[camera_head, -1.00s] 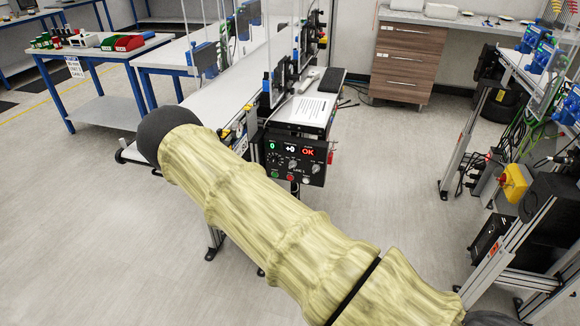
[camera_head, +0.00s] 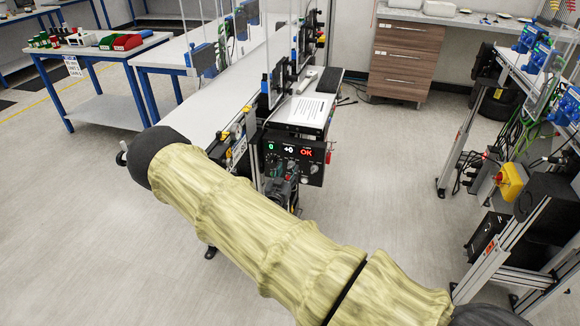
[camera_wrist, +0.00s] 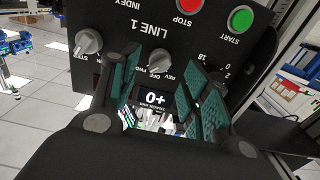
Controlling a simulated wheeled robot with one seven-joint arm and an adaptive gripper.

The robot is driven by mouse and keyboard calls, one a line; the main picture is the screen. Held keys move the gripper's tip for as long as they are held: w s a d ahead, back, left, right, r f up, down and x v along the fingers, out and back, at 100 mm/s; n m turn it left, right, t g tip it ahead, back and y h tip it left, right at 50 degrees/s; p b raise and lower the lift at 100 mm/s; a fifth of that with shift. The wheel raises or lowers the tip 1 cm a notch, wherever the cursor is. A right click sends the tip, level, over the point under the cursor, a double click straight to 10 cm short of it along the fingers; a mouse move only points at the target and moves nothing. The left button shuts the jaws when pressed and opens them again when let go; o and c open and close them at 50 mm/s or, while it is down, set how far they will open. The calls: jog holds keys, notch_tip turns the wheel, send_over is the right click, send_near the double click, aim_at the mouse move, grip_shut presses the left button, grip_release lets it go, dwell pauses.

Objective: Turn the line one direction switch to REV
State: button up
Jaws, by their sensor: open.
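The line one control panel (camera_head: 320,158) is a black box at the end of the conveyor. The wrist view shows it upside down, with "LINE 1" printed on it. The direction switch (camera_wrist: 160,61) is a grey knob with REV and FWD marks beside it. I cannot tell which mark it points at. My gripper (camera_wrist: 163,72) is open, with its green-padded fingers on either side of the direction switch. I cannot tell whether they touch it. In the head view my gripper (camera_head: 283,187) is in front of the panel's lower part and hides some controls.
A second knob (camera_wrist: 88,42), a red STOP button (camera_wrist: 191,5) and a green START button (camera_wrist: 241,18) sit near the direction switch. A small display (camera_wrist: 153,98) reads +0. The conveyor (camera_head: 200,110) runs behind the panel. Floor right of the panel is clear.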

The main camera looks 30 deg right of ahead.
aim_at(290, 167)
jog(key=shift+x, duration=1.55)
jog(key=shift+c, duration=0.5)
jog(key=c, duration=0.9)
